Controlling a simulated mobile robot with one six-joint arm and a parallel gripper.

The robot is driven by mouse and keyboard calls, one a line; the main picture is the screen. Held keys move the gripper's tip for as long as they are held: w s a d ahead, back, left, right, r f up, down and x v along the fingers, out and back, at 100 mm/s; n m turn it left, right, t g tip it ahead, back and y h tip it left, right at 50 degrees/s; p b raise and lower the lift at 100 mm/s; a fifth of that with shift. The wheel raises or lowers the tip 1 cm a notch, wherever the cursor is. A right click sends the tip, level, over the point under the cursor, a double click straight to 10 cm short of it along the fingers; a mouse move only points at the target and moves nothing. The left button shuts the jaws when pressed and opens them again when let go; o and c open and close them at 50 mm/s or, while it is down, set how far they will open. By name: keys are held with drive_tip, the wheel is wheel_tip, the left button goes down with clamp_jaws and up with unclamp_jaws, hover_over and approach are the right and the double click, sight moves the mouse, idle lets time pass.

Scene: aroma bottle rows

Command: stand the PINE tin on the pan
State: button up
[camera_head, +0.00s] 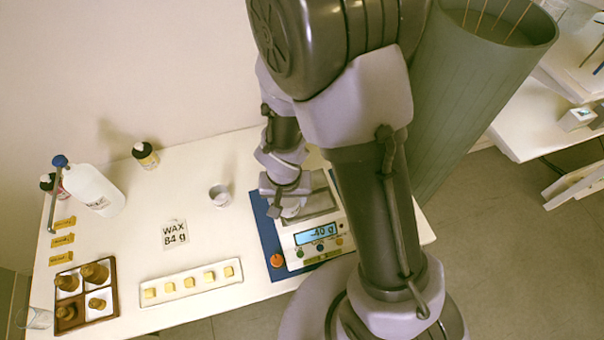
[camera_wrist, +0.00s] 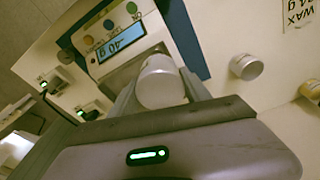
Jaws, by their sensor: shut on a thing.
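My gripper (camera_head: 283,204) is shut on a pale, round tin (camera_wrist: 161,82). In the wrist view it sits between the two fingers; I cannot read a label on it. In the head view my gripper and the tin are over the left part of the scale (camera_head: 320,258), by its silver pan (camera_head: 320,217). The display (camera_head: 318,233) reads -40 g. I cannot tell whether the tin touches the pan. A second small tin (camera_head: 220,195) stands on the table left of the scale, and also shows in the wrist view (camera_wrist: 246,67); its name is not readable.
The scale is on a blue mat (camera_head: 262,220). A card reads WAX 84 g (camera_head: 175,234). A white tray (camera_head: 190,286) holds several wax cubes. The table between is partly clear.

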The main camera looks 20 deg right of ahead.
drive_tip(key=w+d+p, duration=0.1)
drive_tip(key=w+d, duration=0.2)
drive_tip(key=w, duration=0.2)
drive_tip(key=w+d+f+p, duration=0.1)
drive_tip(key=w+d, duration=0.1)
drive_tip(key=w, duration=0.1)
drive_tip(key=shift+w+d+p, duration=0.2)
drive_tip(key=shift+d+p, duration=0.15)
drive_tip(key=shift+w+f+b, duration=0.1)
drive_tip(key=shift+f+b, duration=0.6)
drive_tip(key=shift+f, duration=1.05)
drive_tip(key=shift+f, duration=0.2)
drive_tip(key=o, duration=1.4)
drive_tip(key=shift+r, duration=0.1)
